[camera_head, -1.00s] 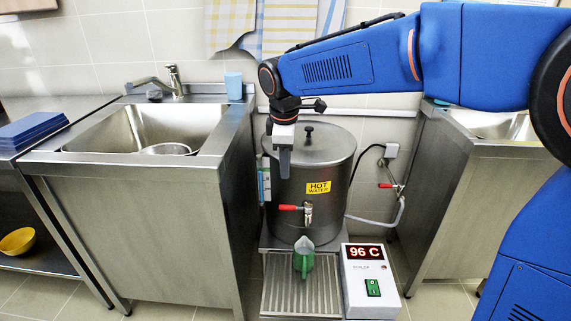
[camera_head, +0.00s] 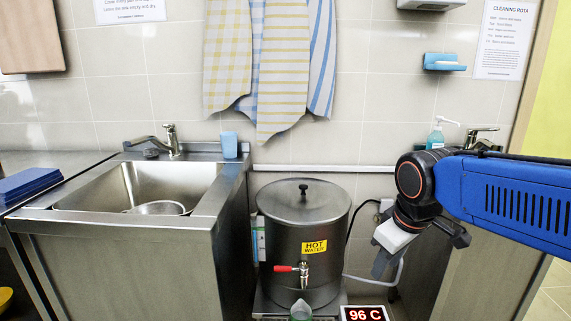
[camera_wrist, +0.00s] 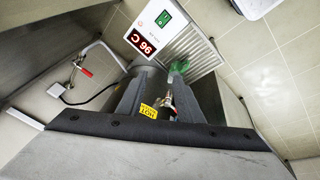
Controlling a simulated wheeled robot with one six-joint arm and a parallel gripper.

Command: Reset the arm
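My gripper (camera_head: 384,264) hangs at the right in the head view, in front of the right counter and to the right of the steel hot water boiler (camera_head: 300,225). In the wrist view my gripper (camera_wrist: 168,92) shows two grey fingers apart with nothing held between them. The boiler's yellow label (camera_wrist: 149,112) and tap show in the gap, farther off. My blue arm reaches in from the right edge of the head view.
The display (camera_head: 365,314) reads 96 C. A sink (camera_head: 135,190) with a pot (camera_head: 158,208) is at left. Towels (camera_head: 283,70) hang behind. A soap bottle (camera_head: 437,135) stands behind my arm.

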